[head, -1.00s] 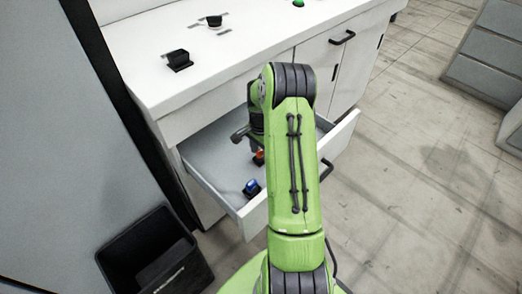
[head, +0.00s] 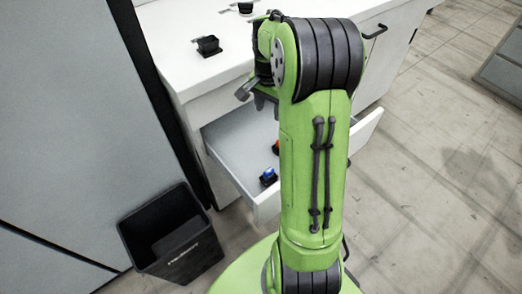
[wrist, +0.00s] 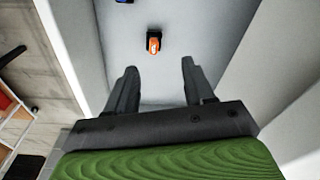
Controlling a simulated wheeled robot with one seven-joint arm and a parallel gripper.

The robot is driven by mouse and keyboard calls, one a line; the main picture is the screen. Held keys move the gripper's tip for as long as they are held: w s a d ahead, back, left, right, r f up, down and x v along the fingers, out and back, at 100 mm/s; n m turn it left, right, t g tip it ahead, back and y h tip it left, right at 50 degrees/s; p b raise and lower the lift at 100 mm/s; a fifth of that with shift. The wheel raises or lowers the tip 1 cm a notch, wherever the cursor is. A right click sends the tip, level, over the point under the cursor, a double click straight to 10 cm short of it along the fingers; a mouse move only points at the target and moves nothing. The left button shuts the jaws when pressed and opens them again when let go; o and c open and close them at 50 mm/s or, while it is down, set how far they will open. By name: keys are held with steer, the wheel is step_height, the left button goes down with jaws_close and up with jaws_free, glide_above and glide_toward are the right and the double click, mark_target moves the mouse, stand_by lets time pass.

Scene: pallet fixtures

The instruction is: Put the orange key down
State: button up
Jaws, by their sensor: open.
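The orange key (wrist: 154,42) lies in the open drawer (wrist: 205,32), apart from my gripper, in the wrist view. In the head view the orange key (head: 276,146) shows only in small part beside my arm. My gripper (wrist: 160,75) is open and empty, with its two fingers spread and the key beyond their tips. In the head view my gripper (head: 262,103) is partly hidden behind my arm, above the drawer.
A blue object (head: 268,176) lies in the drawer near its front. Black fixtures (head: 208,45) stand on the white countertop (head: 180,70). A black bin (head: 172,240) stands on the floor at the left of the drawer.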

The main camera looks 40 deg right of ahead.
steer(key=s+a+r+n+t, duration=0.2)
steer(key=s+a+r+n, duration=0.3)
steer(key=a+r, duration=0.4)
steer(key=s+a+n+t, duration=0.3)
steer(key=s+a+n, duration=0.6)
steer(key=s, duration=0.5)
steer(key=shift+s+a+r+y, duration=0.4)
steer(key=shift+a+r, duration=0.05)
steer(key=shift+a, duration=0.7)
